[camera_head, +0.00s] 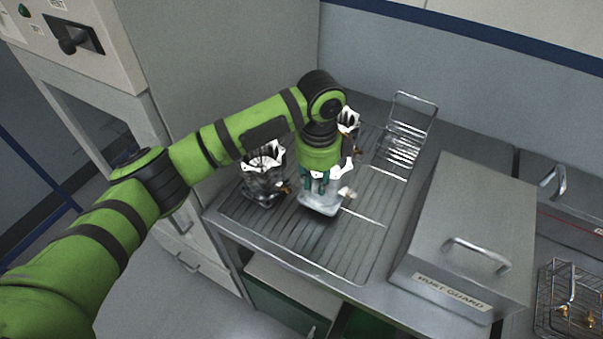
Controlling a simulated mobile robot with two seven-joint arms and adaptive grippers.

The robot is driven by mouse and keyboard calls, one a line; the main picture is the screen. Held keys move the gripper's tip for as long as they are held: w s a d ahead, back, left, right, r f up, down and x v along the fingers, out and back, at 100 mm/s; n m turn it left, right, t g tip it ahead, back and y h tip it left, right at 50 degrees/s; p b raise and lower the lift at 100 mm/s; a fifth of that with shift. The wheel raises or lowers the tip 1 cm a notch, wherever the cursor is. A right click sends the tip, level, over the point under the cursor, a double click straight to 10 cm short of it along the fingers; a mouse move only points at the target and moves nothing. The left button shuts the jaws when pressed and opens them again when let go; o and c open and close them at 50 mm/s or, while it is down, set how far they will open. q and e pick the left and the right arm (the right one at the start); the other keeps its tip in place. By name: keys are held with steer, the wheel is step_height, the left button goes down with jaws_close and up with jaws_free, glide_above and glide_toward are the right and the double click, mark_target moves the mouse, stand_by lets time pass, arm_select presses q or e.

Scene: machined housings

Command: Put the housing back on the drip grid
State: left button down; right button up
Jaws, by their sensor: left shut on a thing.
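My left gripper (317,184) points down over the drip grid, shut on a metal housing (321,204). A second housing (263,185) stands on the grid to the left. Another housing (348,122) shows partly behind my wrist. My right gripper is not in view.
A wire rack (404,140) stands at the grid's back right. A wire basket (570,300) with brassy parts is at far right. A tall cabinet (225,70) stands behind left. The grid's front is clear.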

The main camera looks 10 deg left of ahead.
mark_target(302, 201)
arm_select(q)
steer(key=shift+w+a+f, duration=0.15)
steer(key=shift+w+a, duration=0.1)
steer(key=shift+a, duration=0.15)
steer(key=shift+w+a+f+p, duration=0.25)
steer(key=shift+a+p, duration=0.1)
steer(key=shift+a, duration=0.2)
steer(key=shift+w+a+f+p, duration=0.25)
steer(key=shift+a+f+p, duration=0.25)
steer(key=shift+a+f, duration=0.2)
steer(key=shift+f, duration=0.15)
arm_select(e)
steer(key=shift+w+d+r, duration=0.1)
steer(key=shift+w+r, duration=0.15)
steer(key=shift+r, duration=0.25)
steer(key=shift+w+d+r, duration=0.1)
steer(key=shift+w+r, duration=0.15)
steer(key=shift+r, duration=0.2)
arm_select(q)
steer(key=c, duration=1.2)
jaws_free()
steer(key=shift+s+f, duration=0.1)
steer(key=shift+f, duration=0.1)
steer(key=shift+o, duration=0.8)
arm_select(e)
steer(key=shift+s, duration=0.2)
